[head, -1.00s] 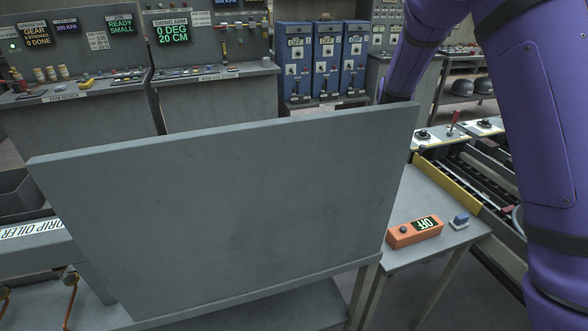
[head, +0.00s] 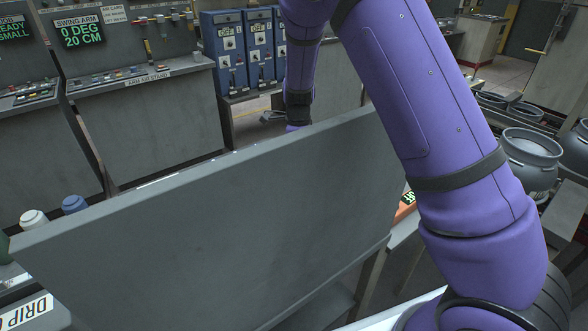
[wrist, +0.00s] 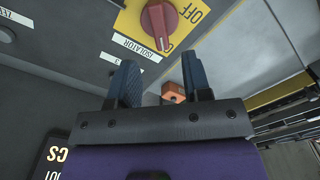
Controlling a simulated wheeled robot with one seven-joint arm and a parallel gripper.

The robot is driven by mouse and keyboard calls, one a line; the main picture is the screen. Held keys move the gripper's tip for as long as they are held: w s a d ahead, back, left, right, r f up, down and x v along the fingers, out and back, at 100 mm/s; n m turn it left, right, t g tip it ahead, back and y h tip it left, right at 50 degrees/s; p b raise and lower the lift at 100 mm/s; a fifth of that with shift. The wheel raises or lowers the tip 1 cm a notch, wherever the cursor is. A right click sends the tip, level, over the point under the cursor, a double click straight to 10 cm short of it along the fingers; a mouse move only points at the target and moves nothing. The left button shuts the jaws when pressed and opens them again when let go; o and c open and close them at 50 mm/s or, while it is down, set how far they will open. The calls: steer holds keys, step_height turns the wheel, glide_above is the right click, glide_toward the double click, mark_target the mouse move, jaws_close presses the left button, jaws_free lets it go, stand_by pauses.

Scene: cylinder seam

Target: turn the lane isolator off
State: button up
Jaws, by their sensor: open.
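In the wrist view, a red rotary knob (wrist: 160,24) sits on a yellow plate (wrist: 128,22) on a grey panel. A white label (wrist: 137,45) beside it reads ISOLATOR, and OFF is printed on the plate to the right of the knob. In the head view my gripper is hidden behind a large grey panel (head: 210,230).
An orange box (wrist: 172,92) shows between the fingers, further off; in the head view an orange box (head: 405,207) is mostly covered by my arm. Blue cabinets (head: 224,50) stand at the back. Grey pots (head: 533,160) stand at the right.

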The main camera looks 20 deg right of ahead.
step_height(320, 180, down, 7)
steer(key=shift+f, duration=0.1)
stand_by(0.4)
jaws_close()
